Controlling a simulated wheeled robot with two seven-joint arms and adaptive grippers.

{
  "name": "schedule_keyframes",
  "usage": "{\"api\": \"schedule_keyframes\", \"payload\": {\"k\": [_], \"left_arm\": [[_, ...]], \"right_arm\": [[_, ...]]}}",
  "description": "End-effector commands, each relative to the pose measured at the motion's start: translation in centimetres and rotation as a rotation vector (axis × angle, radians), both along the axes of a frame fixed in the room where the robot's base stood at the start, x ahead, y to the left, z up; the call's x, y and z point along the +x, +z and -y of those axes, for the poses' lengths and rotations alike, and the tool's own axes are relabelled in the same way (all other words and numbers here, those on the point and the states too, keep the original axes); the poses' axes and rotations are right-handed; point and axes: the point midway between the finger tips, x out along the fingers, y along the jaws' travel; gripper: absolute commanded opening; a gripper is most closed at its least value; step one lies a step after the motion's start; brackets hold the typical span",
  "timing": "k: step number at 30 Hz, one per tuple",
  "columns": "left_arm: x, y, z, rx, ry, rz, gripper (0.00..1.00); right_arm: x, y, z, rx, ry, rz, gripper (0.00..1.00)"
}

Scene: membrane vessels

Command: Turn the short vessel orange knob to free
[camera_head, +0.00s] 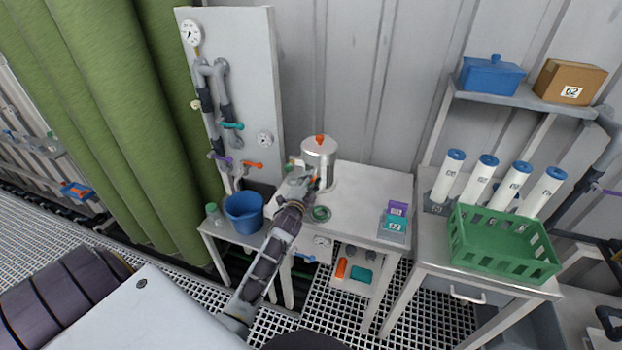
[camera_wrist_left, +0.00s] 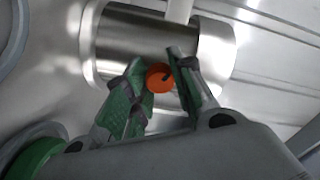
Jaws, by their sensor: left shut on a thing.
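The short metal vessel (camera_head: 321,158) stands upright on the white table, with an orange piece (camera_head: 319,139) on its lid. My left gripper (camera_head: 309,179) is at the vessel's front side. In the left wrist view the vessel's shiny steel body (camera_wrist_left: 135,40) lies behind the fingers. The fingers are shut on the knob. In the head view the gripper mostly hides this knob. My right gripper does not show.
A tall panel (camera_head: 240,60) with pipes, gauges and coloured handles stands behind left. A blue bucket (camera_head: 244,213) is on the table's left. Small boxes (camera_head: 395,222) sit on its right. A green crate (camera_head: 502,268) and white tubes (camera_head: 482,180) occupy the right table.

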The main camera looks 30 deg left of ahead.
Motion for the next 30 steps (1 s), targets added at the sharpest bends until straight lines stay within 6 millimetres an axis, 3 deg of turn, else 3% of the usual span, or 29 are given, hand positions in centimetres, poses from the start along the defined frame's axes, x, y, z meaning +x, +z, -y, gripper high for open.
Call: {"api": "schedule_keyframes", "payload": {"k": [5,15,30], "left_arm": [[0.0,0.0,0.0,-0.163,0.001,0.034,0.01],[0.0,-0.1,0.0,-0.403,0.002,0.092,0.01],[-0.1,-0.2,0.0,-0.492,0.002,0.114,0.01]], "right_arm": [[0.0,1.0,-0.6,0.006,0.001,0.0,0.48],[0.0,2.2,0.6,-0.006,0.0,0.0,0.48],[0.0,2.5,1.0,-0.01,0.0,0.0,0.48]]}}
